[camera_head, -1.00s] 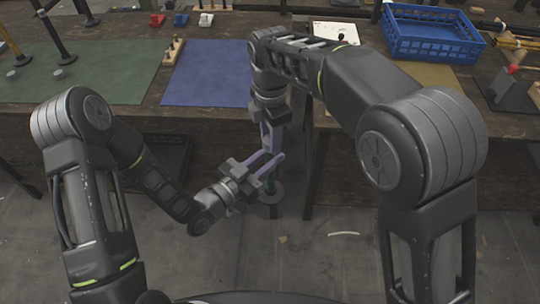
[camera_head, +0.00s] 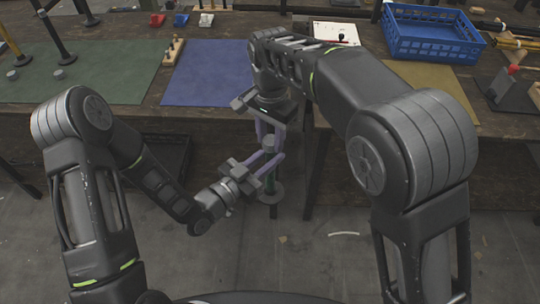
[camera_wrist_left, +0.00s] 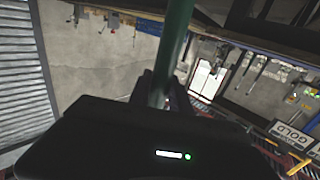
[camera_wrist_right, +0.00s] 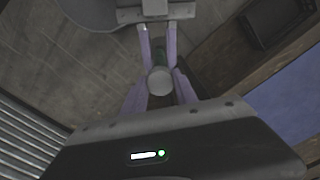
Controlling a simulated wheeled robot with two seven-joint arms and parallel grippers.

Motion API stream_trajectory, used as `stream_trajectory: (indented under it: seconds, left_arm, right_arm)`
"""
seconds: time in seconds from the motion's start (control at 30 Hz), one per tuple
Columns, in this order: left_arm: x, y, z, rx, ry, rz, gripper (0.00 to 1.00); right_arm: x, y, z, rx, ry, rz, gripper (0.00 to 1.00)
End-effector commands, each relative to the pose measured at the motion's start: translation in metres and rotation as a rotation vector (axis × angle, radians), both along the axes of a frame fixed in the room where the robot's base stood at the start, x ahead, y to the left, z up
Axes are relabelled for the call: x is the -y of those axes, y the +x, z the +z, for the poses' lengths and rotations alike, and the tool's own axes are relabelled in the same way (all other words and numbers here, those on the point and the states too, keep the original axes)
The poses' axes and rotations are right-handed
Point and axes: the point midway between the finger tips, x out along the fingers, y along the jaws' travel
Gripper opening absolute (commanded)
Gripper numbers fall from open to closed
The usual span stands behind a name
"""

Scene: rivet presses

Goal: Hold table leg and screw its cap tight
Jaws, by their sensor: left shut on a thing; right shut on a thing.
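The table leg (camera_head: 270,183) is a dark green pole, upright in front of the bench with a round grey flange at its lower end. My left gripper (camera_head: 264,168) is shut around the leg from the left; the green pole (camera_wrist_left: 174,45) also runs between its fingers in the left wrist view. My right gripper (camera_head: 269,142) points down over the leg's top, its lavender fingers shut on the grey cap (camera_wrist_right: 159,81). In the right wrist view the cap shows as a round disc between the fingers. Its seating on the leg is hidden.
The bench behind bears a green mat (camera_head: 95,75), a blue mat (camera_head: 212,72) and a blue crate (camera_head: 432,38) at the right. A dark bench leg (camera_head: 315,175) stands just right of the table leg.

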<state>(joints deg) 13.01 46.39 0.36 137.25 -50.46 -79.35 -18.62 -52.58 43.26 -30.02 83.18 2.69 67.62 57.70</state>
Motion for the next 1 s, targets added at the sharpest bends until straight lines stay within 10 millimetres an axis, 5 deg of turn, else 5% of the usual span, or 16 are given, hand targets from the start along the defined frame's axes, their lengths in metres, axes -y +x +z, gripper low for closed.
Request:
stream_trajectory:
  seconds: [0.23,0.37,0.4,0.6,1.0]
  left_arm:
    - [0.0008,-0.0006,0.0008,0.002,-0.001,-0.002,0.00]
    - [0.0008,-0.0006,0.0008,0.002,-0.001,-0.002,0.00]
    - [0.0008,-0.0006,0.0008,0.002,-0.001,-0.002,0.00]
    - [0.0007,-0.0003,0.0008,0.002,-0.001,-0.002,0.00]
    - [0.0004,-0.0001,0.0009,0.002,-0.001,-0.001,0.00]
  right_arm:
    - [0.0002,0.0009,0.0002,0.004,0.000,-0.550,0.00]
    - [0.0004,0.0011,0.0002,0.003,0.000,-0.539,0.00]
    - [0.0004,0.0011,0.0002,0.003,0.000,-0.539,0.37]
    - [0.0004,0.0007,0.0001,0.002,0.000,-0.537,0.53]
    - [0.0001,0.0006,0.0022,0.001,0.000,-0.535,0.60]
